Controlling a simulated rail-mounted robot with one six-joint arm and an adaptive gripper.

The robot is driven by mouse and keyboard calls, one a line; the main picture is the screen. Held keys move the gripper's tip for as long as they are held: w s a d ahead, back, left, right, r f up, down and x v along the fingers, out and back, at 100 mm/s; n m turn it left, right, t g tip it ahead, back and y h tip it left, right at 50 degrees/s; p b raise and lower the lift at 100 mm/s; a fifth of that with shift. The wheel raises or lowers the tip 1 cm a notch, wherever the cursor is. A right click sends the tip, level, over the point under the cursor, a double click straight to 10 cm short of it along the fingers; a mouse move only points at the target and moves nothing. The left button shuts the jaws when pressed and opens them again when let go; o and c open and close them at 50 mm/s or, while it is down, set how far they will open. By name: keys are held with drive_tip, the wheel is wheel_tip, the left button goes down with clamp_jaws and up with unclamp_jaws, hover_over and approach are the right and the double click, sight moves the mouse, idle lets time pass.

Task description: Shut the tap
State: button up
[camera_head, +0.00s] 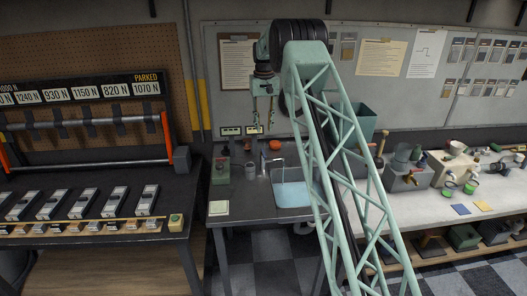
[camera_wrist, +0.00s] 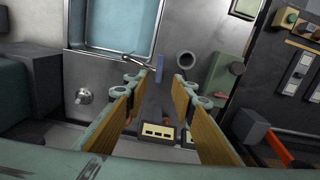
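The metal tap (camera_head: 279,163) stands at the back edge of the sink (camera_head: 295,195), which holds pale blue water. In the wrist view the tap's thin spout (camera_wrist: 130,61) shows beside the sink (camera_wrist: 88,50). A small blue piece (camera_wrist: 158,68) is near the spout's end; I cannot tell if it is the tap's handle. My gripper (camera_head: 263,128) points down above the back of the counter, behind and above the tap. It is open and empty. In the wrist view the small blue piece lies just beyond the gap of my gripper (camera_wrist: 160,84). Running water cannot be made out.
A grey cup (camera_head: 251,170) and a green box (camera_head: 221,170) stand left of the tap. An orange round thing (camera_head: 275,145) is at the back. A round metal fitting (camera_wrist: 83,96) is near the sink. A board (camera_head: 340,80) stands close behind. The front left counter is mostly clear.

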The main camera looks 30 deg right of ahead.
sight(264, 153)
drive_tip(key=shift+f, duration=0.1)
drive_tip(key=shift+f+p, duration=0.35)
drive_tip(key=shift+f, duration=6.45)
clamp_jaws()
